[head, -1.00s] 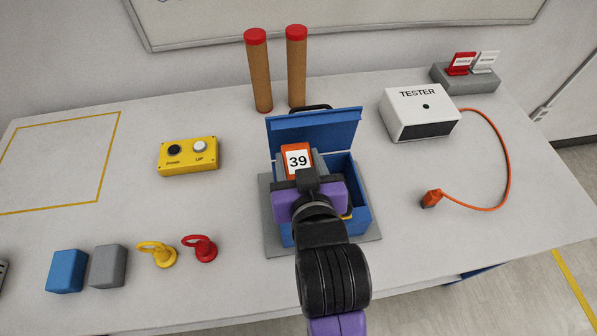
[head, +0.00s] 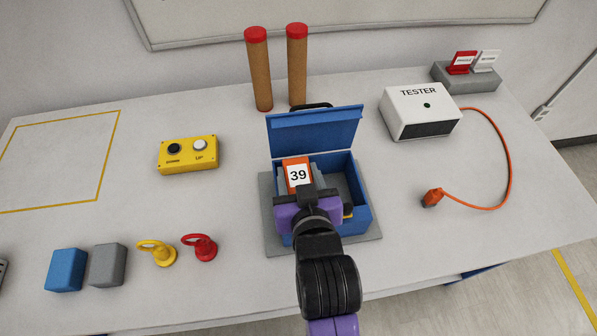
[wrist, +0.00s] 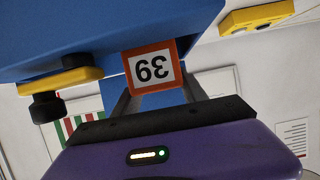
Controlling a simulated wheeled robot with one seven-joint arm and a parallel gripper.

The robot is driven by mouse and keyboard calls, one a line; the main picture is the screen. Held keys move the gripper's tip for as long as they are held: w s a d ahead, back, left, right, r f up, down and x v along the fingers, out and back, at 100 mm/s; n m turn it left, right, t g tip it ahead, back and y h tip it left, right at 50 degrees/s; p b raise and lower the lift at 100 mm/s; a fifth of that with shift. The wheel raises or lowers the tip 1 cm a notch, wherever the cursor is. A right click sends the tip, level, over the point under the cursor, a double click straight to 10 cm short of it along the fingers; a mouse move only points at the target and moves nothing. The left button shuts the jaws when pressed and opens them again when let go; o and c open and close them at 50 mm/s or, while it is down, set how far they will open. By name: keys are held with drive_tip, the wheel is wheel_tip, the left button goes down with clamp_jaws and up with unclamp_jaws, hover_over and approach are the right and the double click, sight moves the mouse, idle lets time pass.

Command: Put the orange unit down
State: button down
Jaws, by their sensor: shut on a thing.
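The orange unit (head: 297,174) carries a white label reading 39. It is at the left side of the open blue box (head: 361,203), low inside or just above it; its lower part is hidden by my gripper. My gripper (head: 306,190), purple and black, is shut on the orange unit from the near side. In the wrist view the orange unit (wrist: 151,68) sits between the two grey fingers (wrist: 160,95), with its label upside down. Whether it touches the box floor cannot be seen.
The box's blue lid (head: 315,132) stands open behind. A yellow button box (head: 188,155) is at left, and a white tester (head: 420,112) with an orange cable and plug (head: 432,198) at right. The right part of the box looks empty.

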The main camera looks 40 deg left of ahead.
drive_tip(key=shift+f, duration=0.15)
drive_tip(key=c, duration=0.6)
unclamp_jaws()
drive_tip(key=shift+r, duration=0.45)
drive_tip(key=shift+s+d+r+p, duration=0.1)
drive_tip(key=shift+r+p, duration=0.2)
drive_tip(key=shift+p, duration=0.05)
drive_tip(key=b+v, duration=0.1)
drive_tip(key=v, duration=1)
drive_tip(key=shift+s+d+r, duration=0.1)
drive_tip(key=shift+s+d, duration=0.1)
drive_tip(key=shift+d, duration=0.05)
